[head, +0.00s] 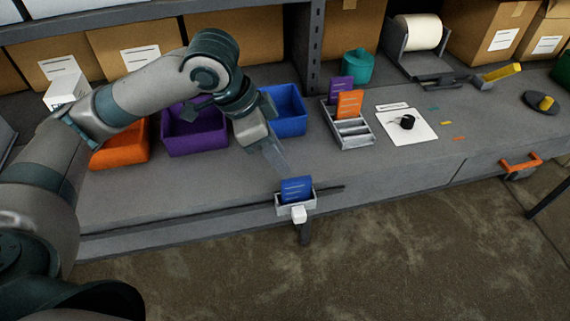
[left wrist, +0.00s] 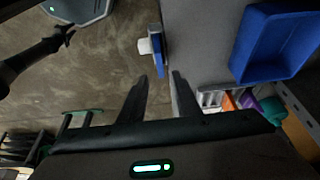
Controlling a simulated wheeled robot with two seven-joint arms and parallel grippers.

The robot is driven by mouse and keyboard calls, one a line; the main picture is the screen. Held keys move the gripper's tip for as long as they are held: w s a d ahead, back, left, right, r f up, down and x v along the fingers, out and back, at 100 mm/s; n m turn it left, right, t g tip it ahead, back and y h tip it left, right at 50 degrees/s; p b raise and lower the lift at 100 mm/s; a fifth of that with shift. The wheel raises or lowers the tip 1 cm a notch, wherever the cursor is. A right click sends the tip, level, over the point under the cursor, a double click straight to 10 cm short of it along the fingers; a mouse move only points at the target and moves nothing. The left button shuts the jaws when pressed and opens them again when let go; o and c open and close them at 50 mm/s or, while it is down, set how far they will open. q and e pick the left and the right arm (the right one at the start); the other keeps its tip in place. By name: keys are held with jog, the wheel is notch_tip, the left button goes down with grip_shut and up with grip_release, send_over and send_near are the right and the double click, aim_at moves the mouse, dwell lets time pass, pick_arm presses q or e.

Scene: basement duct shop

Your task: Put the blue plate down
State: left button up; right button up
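The blue plate (head: 296,188) stands in a small grey holder (head: 309,203) with a white block at its front, at the bench's front edge. In the left wrist view the plate (left wrist: 158,58) shows nearly edge-on, beyond my fingertips. My left gripper (head: 280,160) is just above and left of the plate in the head view. Its two fingers (left wrist: 160,78) are apart with nothing between them, and it does not hold the plate. A dark arm-like shape at the left of the left wrist view appears to be my right arm; its gripper's state is unclear.
Blue (head: 286,110), purple (head: 195,135) and orange (head: 120,152) bins stand behind my left arm. A slotted rack (head: 350,130) holds purple and orange plates. A teal jar (head: 357,66) stands behind it.

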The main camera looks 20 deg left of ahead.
pick_arm(q)
jog(key=shift+s+a+r, duration=0.15)
jog(key=shift+a+r, duration=0.05)
jog(key=shift+r, duration=0.3)
jog(key=shift+f, duration=0.1)
